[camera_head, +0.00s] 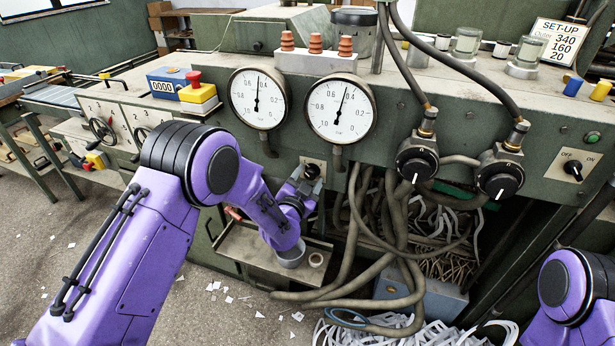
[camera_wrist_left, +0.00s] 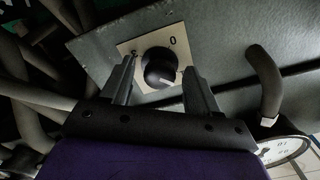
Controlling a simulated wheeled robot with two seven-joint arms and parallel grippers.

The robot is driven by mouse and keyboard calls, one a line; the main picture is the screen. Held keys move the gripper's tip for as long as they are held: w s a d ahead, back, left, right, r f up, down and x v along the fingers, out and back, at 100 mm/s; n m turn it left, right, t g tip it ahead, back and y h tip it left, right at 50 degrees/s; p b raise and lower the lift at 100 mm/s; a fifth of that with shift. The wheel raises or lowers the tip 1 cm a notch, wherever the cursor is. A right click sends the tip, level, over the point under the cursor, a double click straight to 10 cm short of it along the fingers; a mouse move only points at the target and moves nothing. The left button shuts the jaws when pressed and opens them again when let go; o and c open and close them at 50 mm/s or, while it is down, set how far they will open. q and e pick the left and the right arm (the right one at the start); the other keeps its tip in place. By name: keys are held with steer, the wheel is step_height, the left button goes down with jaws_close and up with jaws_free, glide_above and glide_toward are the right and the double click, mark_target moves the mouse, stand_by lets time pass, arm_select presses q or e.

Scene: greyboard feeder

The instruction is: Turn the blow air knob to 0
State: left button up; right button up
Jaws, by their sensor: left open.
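The blow air knob (camera_wrist_left: 160,66) is a round black knob on a pale label plate (camera_wrist_left: 135,47), fixed to the green-grey machine panel. A "0" shows on the plate beside the knob in the left wrist view; another mark is partly hidden by a finger. A small light mark shows on the knob's face; its exact pointing is hard to tell. My left gripper (camera_wrist_left: 160,82) is open, with one finger on each side of the knob. Contact cannot be told. In the head view, my left gripper (camera_head: 307,182) is at the plate below the gauges. My right gripper is out of view.
Two pressure gauges (camera_head: 257,98) (camera_head: 341,107) sit above the knob. Thick hoses (camera_head: 365,230) hang close on its right. Two black valve knobs (camera_head: 417,163) (camera_head: 500,179) and an on/off switch (camera_head: 572,171) are further right. A metal tray (camera_head: 245,245) lies below my left wrist.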

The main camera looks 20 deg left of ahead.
arm_select(q)
steer(key=shift+w, duration=0.1)
steer(key=c, duration=1)
steer(key=shift+c, duration=0.2)
steer(key=shift+n, duration=0.4)
steer(key=n+b, duration=0.1)
steer(key=n, duration=0.1)
steer(key=shift+f+n, duration=0.15)
steer(key=shift+n, duration=0.25)
steer(key=n+b, duration=0.2)
steer(key=n, duration=0.3)
steer(key=shift+d, duration=0.1)
steer(key=n+b, duration=0.1)
steer(key=n, duration=0.4)
steer(key=n+b, duration=0.1)
steer(key=n, duration=0.3)
steer(key=shift+d+b, duration=0.1)
steer(key=shift+b, duration=0.25)
steer(key=shift+n, duration=0.3)
